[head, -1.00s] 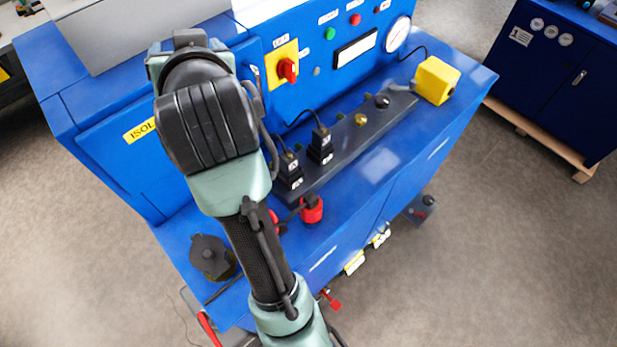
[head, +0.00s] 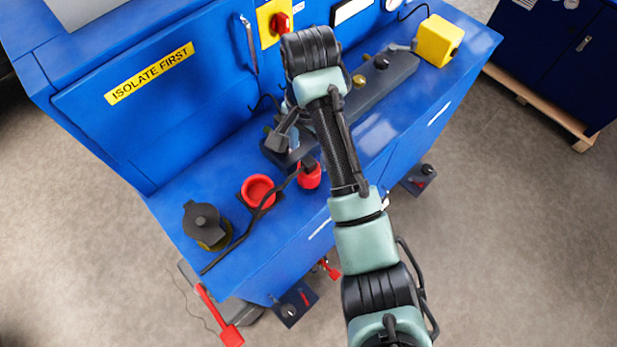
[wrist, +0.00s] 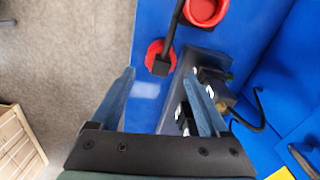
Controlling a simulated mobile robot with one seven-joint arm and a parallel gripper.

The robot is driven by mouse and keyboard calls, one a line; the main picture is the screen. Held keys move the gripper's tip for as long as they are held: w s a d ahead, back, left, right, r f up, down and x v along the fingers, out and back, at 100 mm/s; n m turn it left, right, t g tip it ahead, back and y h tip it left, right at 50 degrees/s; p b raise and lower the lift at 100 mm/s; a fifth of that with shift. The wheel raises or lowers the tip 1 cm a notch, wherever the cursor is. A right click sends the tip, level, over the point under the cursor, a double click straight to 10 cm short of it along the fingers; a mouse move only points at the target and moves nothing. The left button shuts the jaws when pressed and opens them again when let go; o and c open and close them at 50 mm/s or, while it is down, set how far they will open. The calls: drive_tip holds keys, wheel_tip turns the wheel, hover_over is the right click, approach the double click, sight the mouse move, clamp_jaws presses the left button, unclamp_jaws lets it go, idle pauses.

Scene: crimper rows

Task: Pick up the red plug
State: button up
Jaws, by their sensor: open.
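The red plug (head: 309,178) stands on the blue bench top at the front edge of the dark socket strip. The right finger partly covers a black plug in that view.
An open red cup-like fitting (head: 258,191) sits left of the plug. A dark round capped fitting (head: 205,224) is further left. The dark socket strip (head: 390,76) carries black plugs (wrist: 210,82). A yellow box (head: 438,40) is at its far end.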

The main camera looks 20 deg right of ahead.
sight(309, 162)
wheel_tip(309, 162, down, 3)
drive_tip(key=shift+f+b, duration=0.1)
drive_tip(key=shift+b, duration=0.3)
drive_tip(key=shift+w+f+p, duration=0.1)
drive_tip(key=shift+f+p, duration=1.25)
drive_tip(key=shift+f, duration=1.35)
clamp_jaws()
